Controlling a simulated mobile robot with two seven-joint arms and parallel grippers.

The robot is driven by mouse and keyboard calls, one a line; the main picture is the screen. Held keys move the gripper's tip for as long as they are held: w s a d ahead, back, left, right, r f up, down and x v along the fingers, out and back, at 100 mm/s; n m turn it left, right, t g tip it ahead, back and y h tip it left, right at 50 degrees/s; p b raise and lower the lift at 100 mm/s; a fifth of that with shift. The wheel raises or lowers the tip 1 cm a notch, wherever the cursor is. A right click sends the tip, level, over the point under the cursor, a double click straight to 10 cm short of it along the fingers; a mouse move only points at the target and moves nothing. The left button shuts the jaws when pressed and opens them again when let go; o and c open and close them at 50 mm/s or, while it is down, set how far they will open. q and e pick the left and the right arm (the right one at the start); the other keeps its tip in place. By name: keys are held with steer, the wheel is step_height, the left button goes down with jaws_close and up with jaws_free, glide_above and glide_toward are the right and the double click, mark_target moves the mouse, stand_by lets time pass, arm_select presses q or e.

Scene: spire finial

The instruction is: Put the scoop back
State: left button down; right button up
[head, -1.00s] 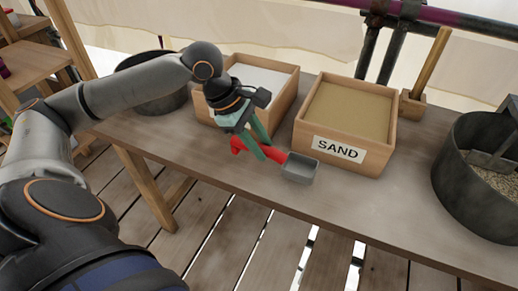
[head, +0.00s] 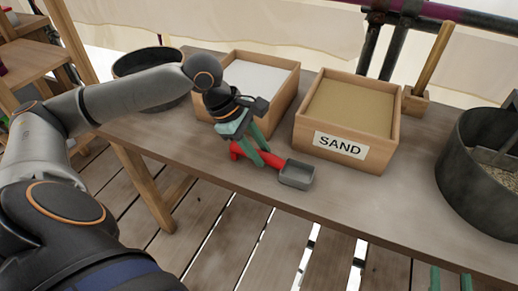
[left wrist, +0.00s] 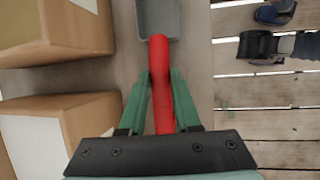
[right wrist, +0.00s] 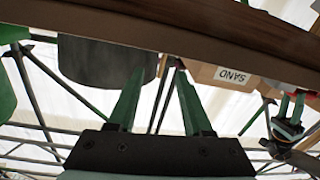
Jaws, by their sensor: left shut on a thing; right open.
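The scoop (head: 298,174) has a red handle and a grey square pan. It is at the front part of the workbench, in front of the sand box (head: 350,108). My left gripper (head: 265,158) is shut on the red handle. In the left wrist view the handle runs between the green fingers (left wrist: 163,78), with the scoop's pan (left wrist: 158,18) ahead of them. The scoop looks level and at or just above the bench top; I cannot tell if it touches. My right gripper (right wrist: 160,72) is open and empty, low by the bench's front edge; its fingertips show in the head view (head: 451,279).
A wooden box of white material (head: 262,80) stands left of the sand box. A dark round tub (head: 150,66) is at the back left, and a grey bucket with grainy contents (head: 480,165) at the right. A wooden-handled tool (head: 430,65) stands behind. The bench front (head: 380,205) is clear.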

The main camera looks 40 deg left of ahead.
arm_select(q)
steer(key=shift+f, duration=0.1)
arm_select(e)
steer(key=shift+f, duration=0.2)
arm_select(q)
steer(key=c, duration=0.6)
jaws_free()
arm_select(e)
steer(key=shift+f, duration=0.25)
arm_select(q)
steer(key=shift+a+r, duration=0.1)
steer(key=shift+r, duration=0.15)
steer(key=p+v, duration=0.3)
steer(key=v, duration=0.8)
steer(key=shift+s+a+r, duration=0.15)
steer(key=shift+r, duration=0.15)
arm_select(e)
steer(key=s+f+m+g+h, duration=0.1)
steer(key=s+f+g, duration=0.3)
steer(key=f, duration=0.4)
steer(key=s+f+m+g, duration=0.1)
steer(key=s+f+g, duration=0.3)
steer(key=f, duration=0.4)
steer(key=shift+h, duration=0.4)
steer(key=shift+f, duration=0.1)
